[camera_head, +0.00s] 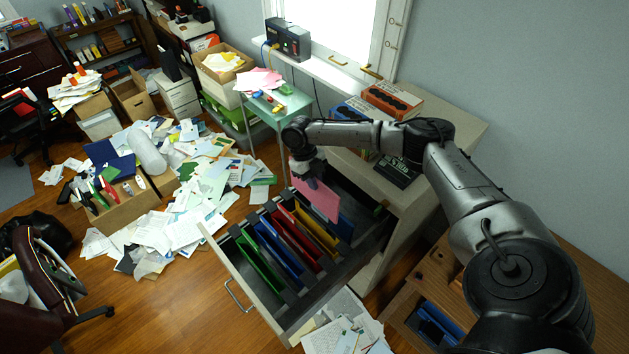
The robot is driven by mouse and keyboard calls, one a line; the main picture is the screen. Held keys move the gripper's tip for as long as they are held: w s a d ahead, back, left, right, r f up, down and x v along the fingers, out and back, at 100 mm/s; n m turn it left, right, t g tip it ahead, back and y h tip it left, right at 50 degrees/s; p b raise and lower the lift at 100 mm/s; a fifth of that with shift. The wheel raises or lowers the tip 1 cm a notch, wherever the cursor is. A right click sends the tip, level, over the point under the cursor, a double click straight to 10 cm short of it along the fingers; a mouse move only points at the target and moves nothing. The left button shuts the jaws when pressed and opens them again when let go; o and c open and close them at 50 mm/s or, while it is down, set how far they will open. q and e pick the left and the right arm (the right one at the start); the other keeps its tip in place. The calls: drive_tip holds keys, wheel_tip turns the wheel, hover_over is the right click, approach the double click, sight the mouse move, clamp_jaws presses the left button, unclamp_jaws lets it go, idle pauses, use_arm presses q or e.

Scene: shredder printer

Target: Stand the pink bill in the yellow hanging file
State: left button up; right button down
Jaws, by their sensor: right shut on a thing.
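The pink bill (318,201) hangs from my right gripper (311,184), which is shut on it and points down. The bill is held over the open drawer (218,252), at its far side. The yellow hanging file (318,232) is in the drawer, between a red file (294,237) and a blue file (340,218). The bill's lower edge is close to the yellow file and the blue file; I cannot tell whether it is inside either one. My left gripper is not in view.
A green file (258,262) and another blue file (279,248) hang nearer the drawer front. Boxes (391,98) stand on the cabinet top by my arm. A small green-topped cart (290,103) stands behind the drawer. Loose papers (340,325) lie beside the drawer.

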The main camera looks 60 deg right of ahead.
sight(314, 204)
wheel_tip(314, 204, down, 10)
drive_tip(key=b, duration=0.7)
drive_tip(key=shift+f+b, duration=0.2)
drive_tip(key=shift+b, duration=0.15)
drive_tip(key=shift+f, duration=0.25)
drive_tip(key=shift+f, duration=0.1)
wheel_tip(314, 204, down, 10)
drive_tip(key=b, duration=0.6)
drive_tip(key=shift+f+b, duration=0.2)
drive_tip(key=shift+b, duration=0.2)
